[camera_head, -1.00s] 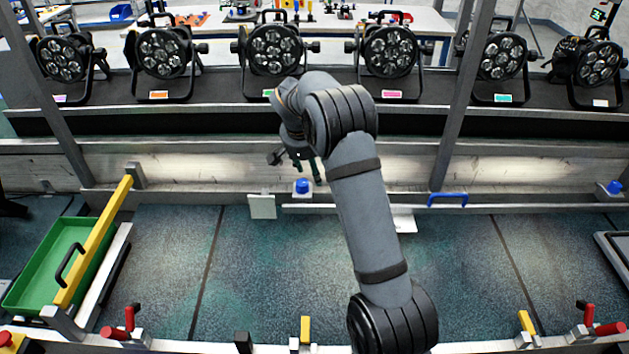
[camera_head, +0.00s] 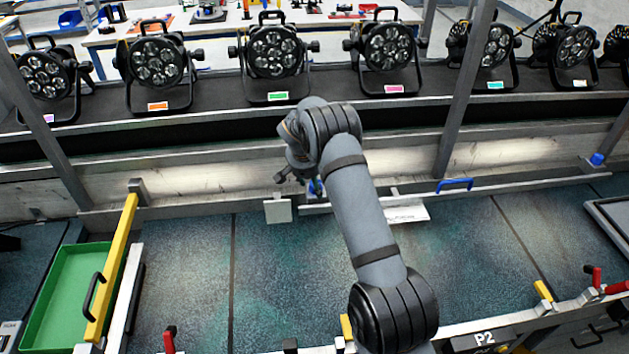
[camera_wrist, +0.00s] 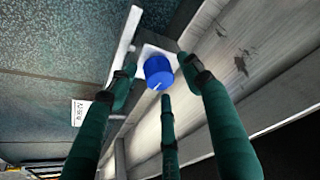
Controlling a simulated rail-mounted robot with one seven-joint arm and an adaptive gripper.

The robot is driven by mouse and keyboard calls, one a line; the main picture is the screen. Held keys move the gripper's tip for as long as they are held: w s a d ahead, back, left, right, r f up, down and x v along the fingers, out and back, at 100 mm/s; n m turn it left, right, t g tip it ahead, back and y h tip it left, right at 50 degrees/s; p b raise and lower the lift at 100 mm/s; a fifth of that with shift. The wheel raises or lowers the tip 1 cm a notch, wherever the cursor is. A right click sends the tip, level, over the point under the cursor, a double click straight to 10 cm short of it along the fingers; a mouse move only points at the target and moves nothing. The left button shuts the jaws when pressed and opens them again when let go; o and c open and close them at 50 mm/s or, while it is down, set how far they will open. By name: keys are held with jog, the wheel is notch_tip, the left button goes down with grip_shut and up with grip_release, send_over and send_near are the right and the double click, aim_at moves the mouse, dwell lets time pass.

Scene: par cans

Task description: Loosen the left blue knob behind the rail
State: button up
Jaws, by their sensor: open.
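The left blue knob (camera_head: 313,187) sits on a pale bracket behind the rail (camera_head: 318,208) and is partly hidden by my gripper in the head view. In the wrist view the blue knob (camera_wrist: 158,72) shows whole, with a white mark on it. My gripper (camera_head: 304,181) is just above and around it in the head view. In the wrist view its dark green fingers (camera_wrist: 160,80) are spread open, two on either side of the knob and one below it in the picture. I cannot tell whether any finger touches it.
Another blue knob (camera_head: 597,159) stands at the far right. A blue handle (camera_head: 455,184) is on the rail. White plates (camera_head: 278,211) flank the knob. A yellow bar (camera_head: 112,265) and green tray (camera_head: 62,300) are at left. Several lamps line the back shelf. The grey-green floor panel is clear.

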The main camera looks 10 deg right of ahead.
jog(key=shift+r, duration=0.1)
jog(key=c, duration=1.1)
